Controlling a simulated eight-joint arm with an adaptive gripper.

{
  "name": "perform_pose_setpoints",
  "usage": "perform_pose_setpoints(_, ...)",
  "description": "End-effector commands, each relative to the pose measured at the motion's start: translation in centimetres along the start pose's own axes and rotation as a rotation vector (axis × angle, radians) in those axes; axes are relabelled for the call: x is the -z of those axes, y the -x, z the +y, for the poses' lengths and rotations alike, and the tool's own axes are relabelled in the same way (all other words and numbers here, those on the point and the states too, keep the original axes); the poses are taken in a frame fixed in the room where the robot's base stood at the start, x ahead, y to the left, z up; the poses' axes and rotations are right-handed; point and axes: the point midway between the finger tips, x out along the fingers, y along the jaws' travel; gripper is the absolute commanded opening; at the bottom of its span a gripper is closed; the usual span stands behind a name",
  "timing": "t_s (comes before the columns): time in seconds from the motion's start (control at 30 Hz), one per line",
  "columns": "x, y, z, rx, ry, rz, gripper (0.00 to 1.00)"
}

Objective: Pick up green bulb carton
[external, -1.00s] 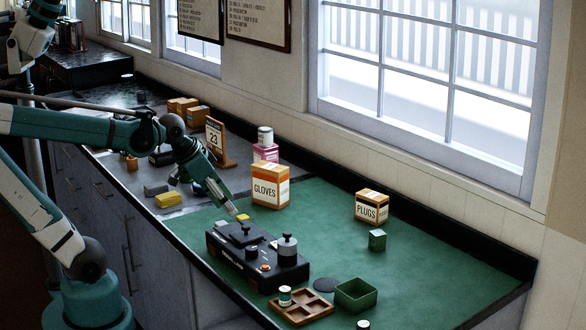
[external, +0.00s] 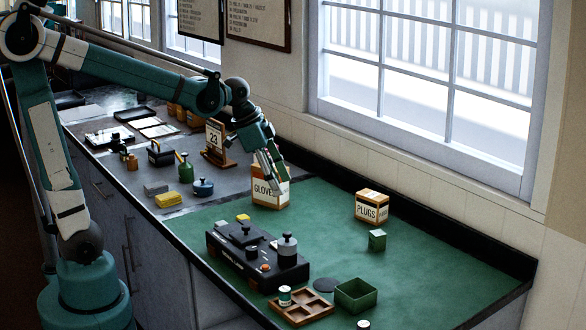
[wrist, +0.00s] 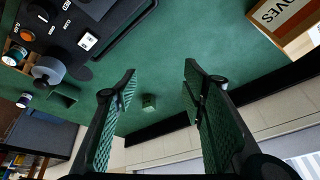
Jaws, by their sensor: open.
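The green bulb carton (external: 377,240) is a small green box standing on the green mat in front of the PLUGS box. In the wrist view the green carton (wrist: 149,102) appears small and distant, between my two fingers. My gripper (external: 277,188) is in front of the GLOVES box in the external view, up and to the left of the carton and well apart from it. In the wrist view my gripper (wrist: 161,73) has its fingers spread with nothing between the pads.
The GLOVES box (external: 284,188) is right beside my gripper. The PLUGS box (external: 371,207) stands just behind the carton. A black device (external: 250,262), a brown divided tray (external: 301,309) and an open green bin (external: 356,296) lie nearer the front. The mat between gripper and carton is clear.

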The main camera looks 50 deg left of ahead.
Motion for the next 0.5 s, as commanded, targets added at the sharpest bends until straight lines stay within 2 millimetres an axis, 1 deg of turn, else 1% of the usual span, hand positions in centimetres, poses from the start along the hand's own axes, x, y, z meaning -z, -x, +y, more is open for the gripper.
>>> perform_pose_setpoints(0.03, 1.0, 0.0, -0.2, -0.011, -0.021, -0.002, 0.42)
perform_pose_setpoints(0.1, 2.1, -0.3, -0.4, -0.027, -0.054, -0.007, 0.42)
perform_pose_setpoints(0.5, 8.0, -2.9, -1.3, -0.121, -0.247, -0.022, 0.42)
